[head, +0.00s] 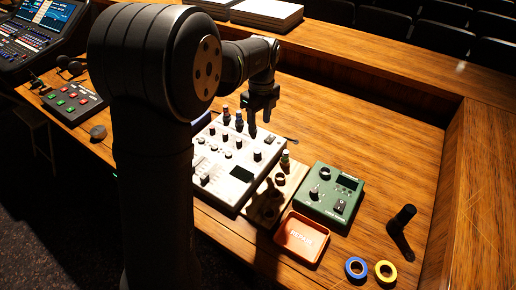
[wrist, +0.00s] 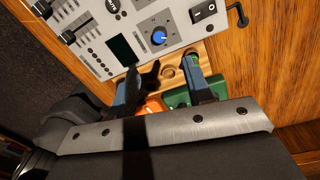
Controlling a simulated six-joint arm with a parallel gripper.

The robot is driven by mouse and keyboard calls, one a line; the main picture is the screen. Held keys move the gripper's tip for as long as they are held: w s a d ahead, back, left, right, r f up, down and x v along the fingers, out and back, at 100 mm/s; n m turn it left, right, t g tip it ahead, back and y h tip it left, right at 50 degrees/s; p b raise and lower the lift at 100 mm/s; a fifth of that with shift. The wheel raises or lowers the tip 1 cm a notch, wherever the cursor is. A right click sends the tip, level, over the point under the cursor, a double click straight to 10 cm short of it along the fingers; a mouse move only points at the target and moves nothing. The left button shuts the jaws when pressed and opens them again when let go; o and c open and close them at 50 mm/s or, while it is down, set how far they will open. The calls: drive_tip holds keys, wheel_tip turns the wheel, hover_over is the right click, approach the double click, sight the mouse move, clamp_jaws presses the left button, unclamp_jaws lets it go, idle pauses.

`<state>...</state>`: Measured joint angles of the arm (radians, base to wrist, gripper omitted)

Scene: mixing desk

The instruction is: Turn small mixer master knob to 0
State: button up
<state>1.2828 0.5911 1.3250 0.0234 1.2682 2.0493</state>
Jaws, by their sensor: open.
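The small mixer (head: 222,178) is a white panel on the desk with several dark knobs and a small display. In the wrist view the mixer (wrist: 138,22) fills the upper left, with a round blue knob (wrist: 158,37) carrying a pale pointer mark. I cannot read a label to confirm that it is the master knob. My gripper (head: 260,127) hangs above the mixer's far right part, pointing down.
A green box (head: 331,193) with knobs stands right of the mixer. A wooden holder (head: 263,215) lies between them. An orange tray (head: 301,238), blue tape (head: 356,268), yellow tape (head: 385,272) and a black handle (head: 402,232) lie in front. A black rocker switch (wrist: 203,12) is near the blue knob.

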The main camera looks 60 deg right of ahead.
sight(258, 151)
drive_tip(key=f, duration=1.2)
drive_tip(key=shift+w+a, duration=0.1)
drive_tip(key=shift+a, duration=0.2)
drive_tip(key=c, duration=1)
